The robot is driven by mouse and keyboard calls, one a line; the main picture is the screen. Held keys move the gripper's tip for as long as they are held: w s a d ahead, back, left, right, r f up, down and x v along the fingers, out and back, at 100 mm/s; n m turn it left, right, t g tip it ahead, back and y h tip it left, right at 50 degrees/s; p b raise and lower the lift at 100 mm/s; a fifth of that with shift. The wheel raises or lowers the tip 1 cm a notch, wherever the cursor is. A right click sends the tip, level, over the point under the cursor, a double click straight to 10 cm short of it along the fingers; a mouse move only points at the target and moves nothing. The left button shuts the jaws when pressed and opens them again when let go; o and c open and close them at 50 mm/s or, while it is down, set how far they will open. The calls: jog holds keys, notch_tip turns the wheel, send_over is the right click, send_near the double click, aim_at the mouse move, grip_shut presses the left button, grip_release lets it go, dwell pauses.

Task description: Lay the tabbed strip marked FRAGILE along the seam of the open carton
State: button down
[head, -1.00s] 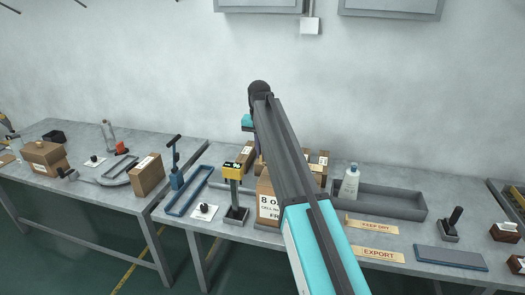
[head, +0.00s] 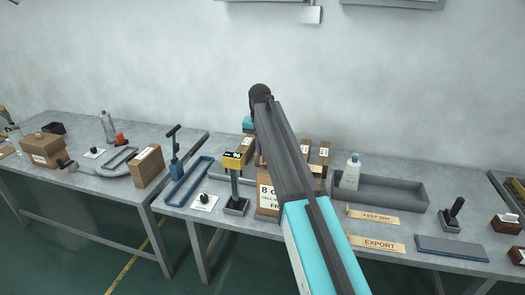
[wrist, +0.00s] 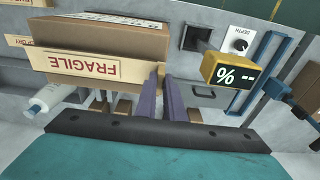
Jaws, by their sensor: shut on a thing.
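The open carton (head: 267,200) stands on the bench, mostly hidden behind my arm; its brown side also shows in the wrist view (wrist: 120,42). In the wrist view a cream strip (wrist: 95,68) marked FRAGILE in red runs along the carton's near edge. My gripper (wrist: 165,78) has its purple fingers at the strip's right end, shut on it there. The tab between the fingers is mostly hidden. I cannot tell whether the strip touches the carton along its length. The strip is hidden in the head view.
A yellow-headed post display (head: 233,160) stands just left of the carton. A white bottle (head: 350,173) and a grey tray (head: 400,190) are to its right. KEEP DRY (head: 373,216) and EXPORT (head: 376,244) strips lie at the front right. Smaller cartons (head: 305,150) stand behind.

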jog(key=shift+f, duration=0.9)
dwell(0.4)
jog(key=c, duration=1.8)
grip_release()
jog(key=shift+r, duration=0.15)
notch_tip(320, 180, up, 13)
jog(key=s+p, duration=0.1)
jog(key=p, duration=0.4)
jog(key=shift+s+a+r+p, duration=0.2)
jog(key=shift+s+a+p, duration=0.05)
jog(key=shift+s+p, duration=0.05)
